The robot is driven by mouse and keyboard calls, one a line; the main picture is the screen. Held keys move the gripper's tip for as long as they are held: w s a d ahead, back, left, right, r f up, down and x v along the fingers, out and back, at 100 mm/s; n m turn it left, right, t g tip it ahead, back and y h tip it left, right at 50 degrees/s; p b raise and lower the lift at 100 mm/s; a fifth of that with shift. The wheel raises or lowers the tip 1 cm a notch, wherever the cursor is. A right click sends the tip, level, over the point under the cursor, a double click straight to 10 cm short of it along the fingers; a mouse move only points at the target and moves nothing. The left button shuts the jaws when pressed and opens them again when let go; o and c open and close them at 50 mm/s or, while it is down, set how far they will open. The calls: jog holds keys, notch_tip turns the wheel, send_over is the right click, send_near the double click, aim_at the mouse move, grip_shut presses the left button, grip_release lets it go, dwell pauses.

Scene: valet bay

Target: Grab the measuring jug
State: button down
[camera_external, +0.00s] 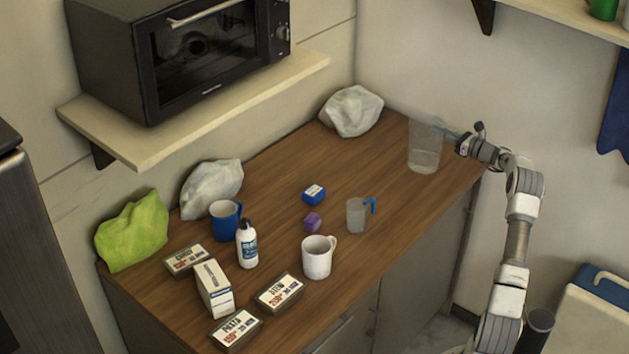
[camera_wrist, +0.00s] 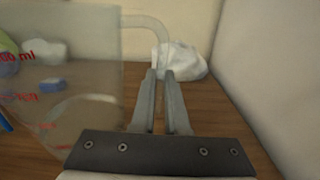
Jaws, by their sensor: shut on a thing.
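The measuring jug (camera_external: 424,150) is clear, with red markings that show in the wrist view (camera_wrist: 80,75). In the external view it is upright at the far right end of the wooden counter; I cannot tell whether its base touches the wood. My gripper (camera_external: 453,135) reaches it from the right. In the wrist view my gripper (camera_wrist: 160,76) is shut on the jug's pale handle, with the jug's body left of the fingers. The part of the handle between the fingertips is hidden.
A smaller clear jug with a blue handle (camera_external: 356,215) and a white mug (camera_external: 318,257) stand nearer the front. A crumpled grey-white bag (camera_external: 352,110) lies by the back wall. The counter (camera_external: 375,160) is clear between bag and small jug.

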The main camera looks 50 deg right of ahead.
jog(key=shift+s+d+r, duration=0.25)
jog(key=shift+s+r, duration=0.25)
jog(key=shift+s, duration=0.2)
jog(key=shift+s+d+r, duration=0.25)
jog(key=shift+s+r, duration=0.2)
jog(key=shift+s, duration=0.25)
dwell(0.7)
